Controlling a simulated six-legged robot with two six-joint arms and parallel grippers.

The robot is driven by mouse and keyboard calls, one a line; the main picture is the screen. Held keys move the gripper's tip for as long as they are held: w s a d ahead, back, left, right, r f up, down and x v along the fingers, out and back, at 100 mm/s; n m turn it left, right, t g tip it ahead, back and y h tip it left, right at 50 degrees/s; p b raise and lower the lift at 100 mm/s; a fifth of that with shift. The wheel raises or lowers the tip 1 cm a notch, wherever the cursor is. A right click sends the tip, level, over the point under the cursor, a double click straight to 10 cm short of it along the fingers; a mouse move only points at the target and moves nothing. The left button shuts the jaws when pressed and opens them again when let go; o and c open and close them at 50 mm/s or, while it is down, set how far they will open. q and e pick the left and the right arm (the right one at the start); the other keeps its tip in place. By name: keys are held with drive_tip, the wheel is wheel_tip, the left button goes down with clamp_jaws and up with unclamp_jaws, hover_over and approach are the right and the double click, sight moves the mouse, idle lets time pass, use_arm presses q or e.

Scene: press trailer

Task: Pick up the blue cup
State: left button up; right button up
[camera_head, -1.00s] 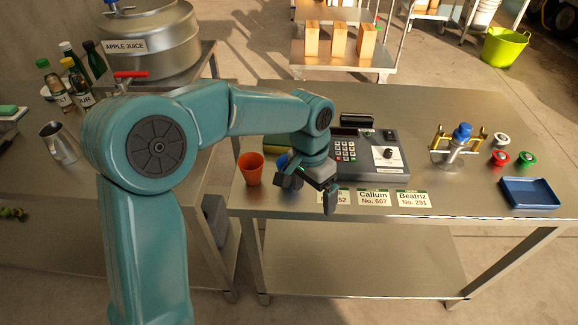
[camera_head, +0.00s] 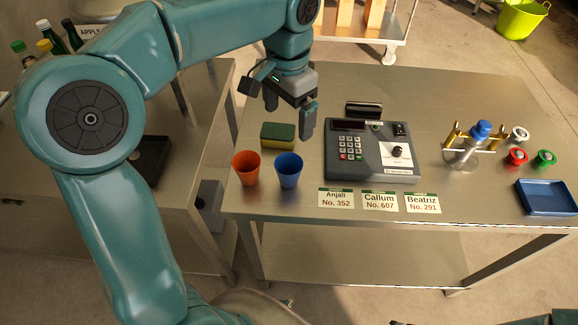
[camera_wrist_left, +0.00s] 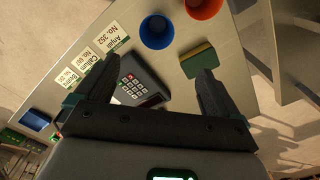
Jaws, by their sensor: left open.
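The blue cup (camera_head: 288,170) stands upright on the steel table, just right of the orange cup (camera_head: 246,168). The blue cup (camera_wrist_left: 157,31) also shows in the left wrist view, beyond my fingertips, with its opening visible. My left gripper (camera_head: 290,118) is open and empty. In the head view it hangs above the table behind the blue cup, apart from it. In the wrist view its two fingers (camera_wrist_left: 152,82) are spread wide with nothing between them but the device below. My right gripper does not show clearly; only a dark part appears at the bottom right edge.
A green and yellow sponge (camera_head: 278,136) lies behind the cups. A grey keypad device (camera_head: 370,172) stands to the right. Name cards (camera_head: 380,201) lie along the front edge. A valve fixture (camera_head: 470,145), coloured caps and a blue tray (camera_head: 546,198) are farther right.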

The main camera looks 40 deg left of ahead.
use_arm(q)
approach(289, 164)
drive_tip(key=s+d, duration=0.1)
drive_tip(key=s, duration=0.1)
drive_tip(key=f, duration=0.6)
drive_tip(key=shift+d+f, duration=0.2)
drive_tip(key=shift+f, duration=0.2)
drive_tip(key=c, duration=1)
